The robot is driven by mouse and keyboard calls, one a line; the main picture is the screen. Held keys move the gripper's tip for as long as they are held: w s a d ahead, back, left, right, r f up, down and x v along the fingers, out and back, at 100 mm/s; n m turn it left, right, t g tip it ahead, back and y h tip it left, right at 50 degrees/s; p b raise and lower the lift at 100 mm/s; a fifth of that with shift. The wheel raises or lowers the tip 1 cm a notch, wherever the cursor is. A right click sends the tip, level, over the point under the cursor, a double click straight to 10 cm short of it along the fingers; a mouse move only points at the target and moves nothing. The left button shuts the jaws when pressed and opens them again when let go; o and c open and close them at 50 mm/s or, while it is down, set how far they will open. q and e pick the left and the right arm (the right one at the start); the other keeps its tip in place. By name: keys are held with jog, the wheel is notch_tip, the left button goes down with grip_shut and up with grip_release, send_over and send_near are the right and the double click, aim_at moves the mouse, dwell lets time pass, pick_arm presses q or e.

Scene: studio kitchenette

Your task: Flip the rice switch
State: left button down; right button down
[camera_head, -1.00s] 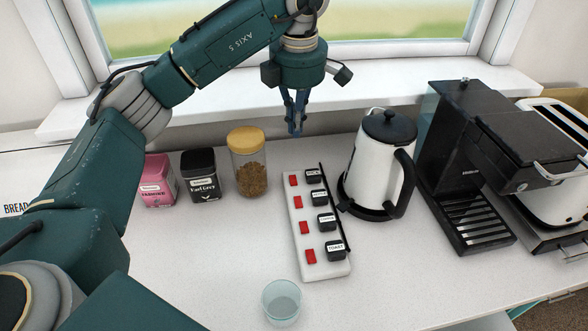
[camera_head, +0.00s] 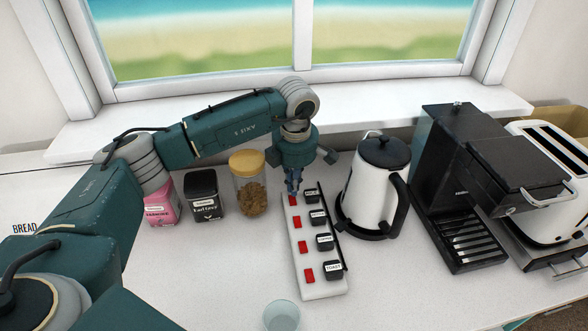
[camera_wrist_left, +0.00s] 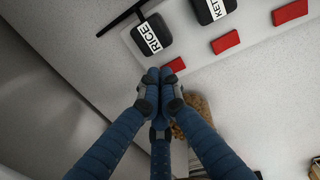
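A white power strip (camera_head: 307,261) lies on the counter with a column of red switches and black labelled plugs. The plug marked RICE (camera_wrist_left: 152,40) is at its far end; it also shows in the head view (camera_head: 312,196). The red rice switch (camera_head: 294,201) is beside this plug, partly covered by my fingers. My left gripper (camera_head: 293,191) points down at it with its fingers together and nothing held. In the left wrist view the fingertips (camera_wrist_left: 159,75) are right beside the red switch (camera_wrist_left: 175,65); whether they touch it I cannot tell. My right gripper is not in view.
A white kettle (camera_head: 372,190) stands close to the right of the strip. A coffee machine (camera_head: 450,190) and toaster (camera_head: 558,205) are farther right. A jar (camera_head: 250,190), black tin (camera_head: 204,195) and pink tin (camera_head: 160,206) stand left. A clear cup (camera_head: 281,315) is in front.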

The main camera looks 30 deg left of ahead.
pick_arm(q)
jog(key=shift+f, duration=0.4)
